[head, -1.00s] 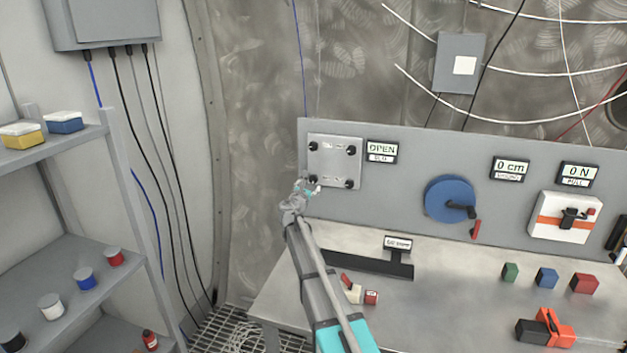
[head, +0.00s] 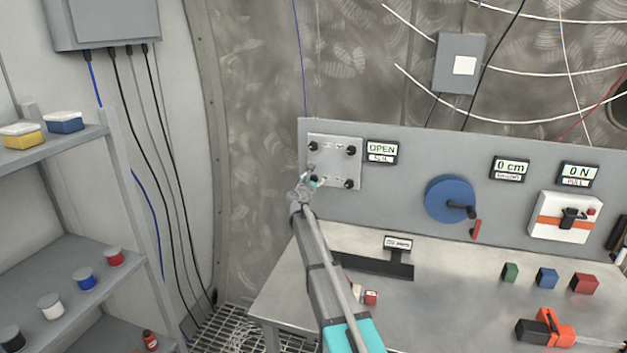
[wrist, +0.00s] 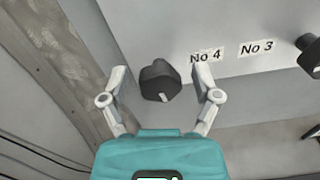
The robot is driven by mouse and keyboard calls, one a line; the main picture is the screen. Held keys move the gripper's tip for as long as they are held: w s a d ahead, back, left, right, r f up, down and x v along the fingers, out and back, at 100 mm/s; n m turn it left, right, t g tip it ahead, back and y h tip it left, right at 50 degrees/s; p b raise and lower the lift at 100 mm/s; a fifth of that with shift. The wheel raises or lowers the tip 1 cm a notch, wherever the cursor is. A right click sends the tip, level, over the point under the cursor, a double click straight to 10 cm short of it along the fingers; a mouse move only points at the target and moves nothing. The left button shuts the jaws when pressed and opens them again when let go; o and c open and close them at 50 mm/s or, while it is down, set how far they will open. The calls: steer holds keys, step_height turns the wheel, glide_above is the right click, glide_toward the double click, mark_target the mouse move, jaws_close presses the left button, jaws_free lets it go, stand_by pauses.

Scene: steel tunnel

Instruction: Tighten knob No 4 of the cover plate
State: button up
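The cover plate (head: 338,163) is a light grey square on the panel with a black knob near each corner. Knob No 4 (wrist: 160,81) shows in the wrist view, left of its "No 4" label, with a pale mark on its lower edge. In the head view it is the lower left knob (head: 314,182). My gripper (wrist: 161,80) is open, with one finger on each side of this knob and gaps between. Contact is not visible. In the head view my gripper (head: 307,185) is at the plate's lower left corner. Knob No 3 (wrist: 309,51) is at the right edge.
A display reading OPEN (head: 381,151) is right of the plate. A blue wheel with a crank (head: 450,199) and a white box (head: 565,217) are further right on the panel. The bench (head: 450,290) below bears several blocks. A shelf (head: 70,250) stands at left.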

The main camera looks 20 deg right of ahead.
steer(key=c, duration=0.9)
steer(key=shift+m, duration=0.5)
steer(key=m, duration=0.3)
steer(key=shift+m, duration=0.3)
steer(key=m, duration=0.4)
steer(key=shift+d+f, duration=0.1)
steer(key=m, duration=0.5)
steer(key=shift+s+f, duration=0.1)
steer(key=m, duration=0.4)
steer(key=shift+m, duration=0.3)
